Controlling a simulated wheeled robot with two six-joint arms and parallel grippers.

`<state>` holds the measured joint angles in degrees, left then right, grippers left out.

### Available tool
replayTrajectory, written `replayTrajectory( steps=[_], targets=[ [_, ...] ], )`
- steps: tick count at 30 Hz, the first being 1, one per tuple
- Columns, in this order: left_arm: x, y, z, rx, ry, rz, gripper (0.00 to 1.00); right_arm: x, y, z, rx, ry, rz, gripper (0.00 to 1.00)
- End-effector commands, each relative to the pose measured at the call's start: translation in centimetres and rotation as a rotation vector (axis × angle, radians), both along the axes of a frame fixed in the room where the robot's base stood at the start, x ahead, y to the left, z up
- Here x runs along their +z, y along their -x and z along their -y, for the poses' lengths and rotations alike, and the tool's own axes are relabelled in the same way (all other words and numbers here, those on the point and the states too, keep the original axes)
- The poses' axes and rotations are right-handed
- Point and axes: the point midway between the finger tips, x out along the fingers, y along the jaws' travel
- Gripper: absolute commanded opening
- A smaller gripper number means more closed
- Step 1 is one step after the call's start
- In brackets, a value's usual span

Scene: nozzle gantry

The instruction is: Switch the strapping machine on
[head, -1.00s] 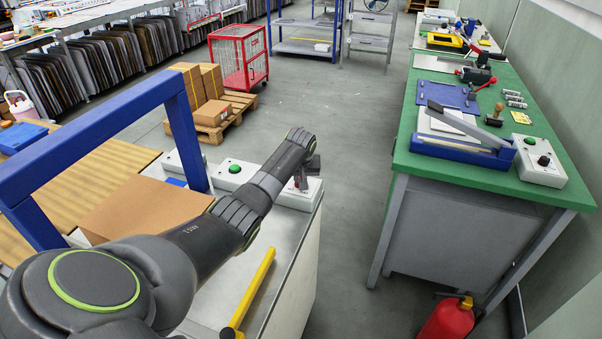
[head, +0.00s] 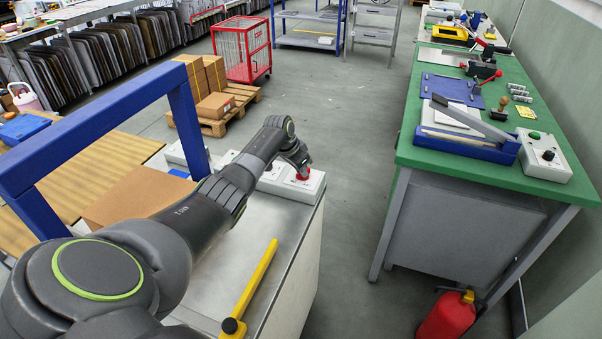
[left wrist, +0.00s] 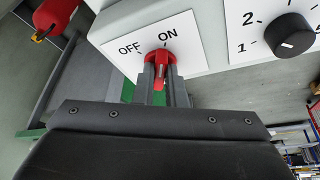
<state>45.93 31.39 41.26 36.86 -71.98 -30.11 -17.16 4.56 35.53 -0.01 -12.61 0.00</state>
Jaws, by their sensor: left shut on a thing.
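The strapping machine has a blue arch (head: 182,120) over its bed and a white control box (head: 272,184) at its far right corner. On the box is a red rotary switch (head: 299,174), which also shows in the left wrist view (left wrist: 161,66) on a white plate marked OFF and ON. My left gripper (head: 303,168) is at the switch, its fingers shut around the red handle. The fingers hide part of the handle, so I cannot tell exactly which mark it points at. My right gripper is not in view.
A black numbered dial (left wrist: 292,35) sits beside the switch plate. A yellow bar (head: 256,280) lies along the metal top. A cardboard box (head: 125,205) is under the arch. A green bench (head: 480,178) and a fire extinguisher (head: 446,316) stand right, across clear floor.

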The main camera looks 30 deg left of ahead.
Motion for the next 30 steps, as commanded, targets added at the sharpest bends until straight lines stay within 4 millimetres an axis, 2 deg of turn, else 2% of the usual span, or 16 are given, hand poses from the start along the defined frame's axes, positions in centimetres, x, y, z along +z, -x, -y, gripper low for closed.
replayTrajectory(
  steps=[7, 24, 25, 29, 30],
  targets=[
    [-0.05, -0.07, -0.13, -0.087, 0.0, 0.001, 0.0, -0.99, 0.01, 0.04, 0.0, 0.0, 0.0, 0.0],
    [0.07, -0.06, -0.15, -0.116, -0.002, 0.0, 0.0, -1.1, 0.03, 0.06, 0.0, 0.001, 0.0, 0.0],
    [0.07, -0.06, -0.15, -0.116, -0.002, 0.0, 0.15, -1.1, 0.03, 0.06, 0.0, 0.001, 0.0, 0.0],
    [0.06, -0.06, -0.15, -0.116, -0.002, 0.0, 0.32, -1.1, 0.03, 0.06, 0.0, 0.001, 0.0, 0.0],
    [0.06, -0.06, -0.14, -0.115, -0.001, 0.0, 0.33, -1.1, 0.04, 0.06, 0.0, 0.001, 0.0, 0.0]
  ],
)
